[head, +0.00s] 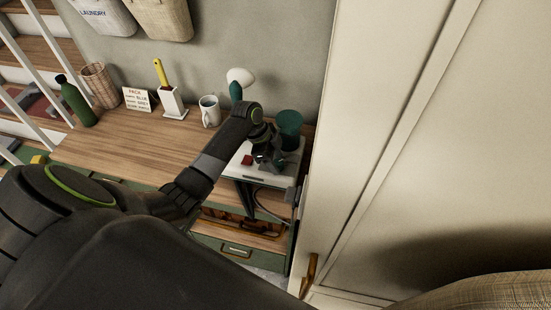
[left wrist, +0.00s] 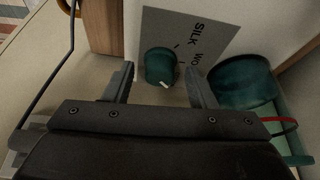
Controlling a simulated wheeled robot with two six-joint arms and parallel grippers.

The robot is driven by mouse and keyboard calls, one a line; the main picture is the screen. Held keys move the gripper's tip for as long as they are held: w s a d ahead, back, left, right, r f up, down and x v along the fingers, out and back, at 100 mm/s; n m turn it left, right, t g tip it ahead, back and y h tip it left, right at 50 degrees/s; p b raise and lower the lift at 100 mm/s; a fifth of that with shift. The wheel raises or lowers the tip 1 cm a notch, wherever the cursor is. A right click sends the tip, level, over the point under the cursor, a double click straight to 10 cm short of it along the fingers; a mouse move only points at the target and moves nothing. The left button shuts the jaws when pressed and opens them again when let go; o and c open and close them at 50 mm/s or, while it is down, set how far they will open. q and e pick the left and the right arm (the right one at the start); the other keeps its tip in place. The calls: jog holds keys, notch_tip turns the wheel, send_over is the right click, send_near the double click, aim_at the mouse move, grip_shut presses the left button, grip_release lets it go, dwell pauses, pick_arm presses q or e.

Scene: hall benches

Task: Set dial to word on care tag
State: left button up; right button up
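The dial is a dark teal knob (left wrist: 158,62) on a pale surface in the left wrist view. Its white pointer mark shows at its lower right edge. A grey label plate (left wrist: 187,35) beside it carries the word SILK and a partly hidden word starting "WO". My left gripper (left wrist: 160,74) is open, with one finger on each side of the dial and gaps showing. In the head view my left gripper (head: 264,157) is over a white-topped appliance (head: 282,176) at the bench's right end. I cannot make out a care tag. My right gripper is not in view.
A teal cylinder (left wrist: 240,82) stands close to the right finger; it also shows in the head view (head: 290,122). A mug (head: 209,111), a lettered card (head: 138,99) and a green bottle (head: 77,102) stand along the wooden bench (head: 125,140). A cream door is at right.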

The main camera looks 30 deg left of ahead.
pick_arm(q)
jog(key=b+v, duration=0.4)
jog(key=v, duration=1.3)
jog(key=shift+r, duration=0.2)
jog(key=shift+f, duration=0.1)
jog(key=s+f+n+t+b, duration=0.5)
jog(key=s+f+n+t, duration=0.25)
jog(key=f, duration=0.55)
jog(key=s+d+r+n+t+b, duration=0.1)
jog(key=s+d+r+n+t, duration=0.15)
jog(key=s+t, duration=0.2)
jog(key=shift+g, duration=0.4)
jog(key=x, duration=0.8)
jog(key=p+x, duration=0.1)
jog(key=x, duration=0.7)
jog(key=shift+w+a+f+p, duration=0.1)
jog(key=shift+w+f+p, duration=0.15)
jog(key=shift+w+p, duration=0.05)
